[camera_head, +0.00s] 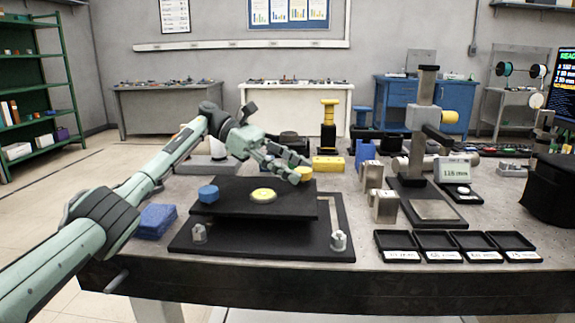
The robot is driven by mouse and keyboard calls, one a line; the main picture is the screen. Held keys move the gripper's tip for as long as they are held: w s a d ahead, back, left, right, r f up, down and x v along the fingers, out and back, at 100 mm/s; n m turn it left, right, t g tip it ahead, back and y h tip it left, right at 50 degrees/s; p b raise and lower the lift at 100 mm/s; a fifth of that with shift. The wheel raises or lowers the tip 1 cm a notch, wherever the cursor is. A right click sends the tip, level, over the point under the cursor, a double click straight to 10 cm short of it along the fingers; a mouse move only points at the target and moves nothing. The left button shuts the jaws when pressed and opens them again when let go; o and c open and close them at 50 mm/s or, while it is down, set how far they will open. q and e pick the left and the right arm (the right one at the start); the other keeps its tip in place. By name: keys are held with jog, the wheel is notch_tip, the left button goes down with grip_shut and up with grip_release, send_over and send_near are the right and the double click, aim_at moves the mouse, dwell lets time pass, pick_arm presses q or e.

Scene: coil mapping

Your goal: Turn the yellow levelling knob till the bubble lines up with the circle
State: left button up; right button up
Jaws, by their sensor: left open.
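The yellow levelling knob (305,174) is at the back right corner of a tilting black plate (228,208), partly hidden by my gripper. A blue knob (208,194) is at the plate's left side. A round yellow bubble level (263,196) lies on the plate; its bubble and circle are too small to read. My left gripper (299,167) reaches in from the left over the plate's back edge. It is open, its fingers at the yellow knob; whether they touch it I cannot tell. My right gripper is not in view.
The plate stands on a black base (338,252) with two small metal posts in front. Metal blocks (384,206), a measuring stand (420,150) with a display (453,169), and several black trays (437,241) are to the right. A blue block (155,220) is at left.

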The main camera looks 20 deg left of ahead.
pick_arm(q)
jog(key=v, duration=0.6)
jog(key=shift+a+r, duration=0.15)
jog(key=shift+a, duration=0.35)
jog(key=shift+s, duration=0.1)
